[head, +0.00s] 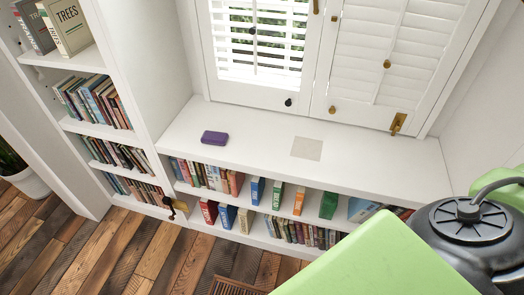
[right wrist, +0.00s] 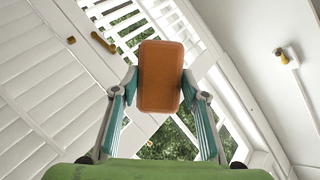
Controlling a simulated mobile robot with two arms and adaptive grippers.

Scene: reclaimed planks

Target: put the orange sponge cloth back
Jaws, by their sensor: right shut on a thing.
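The orange sponge cloth (right wrist: 161,58) is a rounded orange-brown block in the right wrist view. My right gripper (right wrist: 159,82) is shut on it, one finger at each side of its lower part. Shutters and window panes show behind the cloth. In the head view the cloth and the right gripper do not show; a green part of my arm fills the lower right. A pale square patch (head: 307,148) lies flat on the white ledge (head: 260,137) below the window. My left gripper is in neither view.
A purple block (head: 214,138) lies on the ledge, left of the pale square. Shelves of books (head: 205,175) run below the ledge, and a tall bookcase (head: 150,90) stands at the left. The shutters (head: 370,60) rise behind. The ledge between block and square is clear.

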